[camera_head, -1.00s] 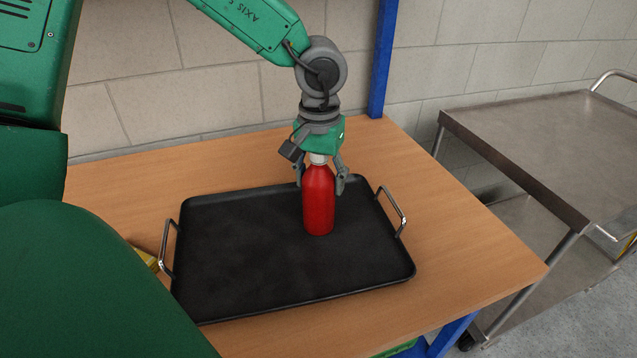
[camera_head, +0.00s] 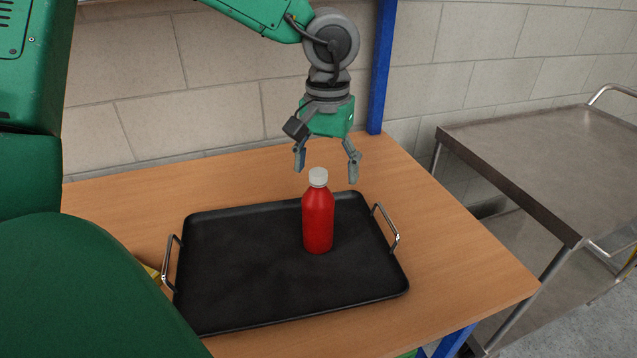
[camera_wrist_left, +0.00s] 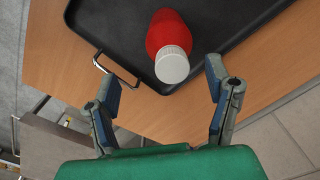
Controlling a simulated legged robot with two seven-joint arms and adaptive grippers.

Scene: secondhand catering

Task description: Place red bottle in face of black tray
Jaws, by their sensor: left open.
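The red bottle (camera_head: 318,220) with a white cap stands upright on the black tray (camera_head: 240,275), right of its middle and toward the far side. My left gripper (camera_head: 327,172) is open and empty above and slightly behind the bottle, with its fingers apart and clear of the cap. In the left wrist view the red bottle (camera_wrist_left: 165,32) shows cap toward me, beyond the open left gripper (camera_wrist_left: 163,75), with the black tray (camera_wrist_left: 105,25) under it. My right gripper is not in view.
The tray lies on a wooden table (camera_head: 450,250) and has metal handles at both ends. A blue post (camera_head: 381,70) and a block wall stand behind. A metal cart (camera_head: 540,150) stands at right.

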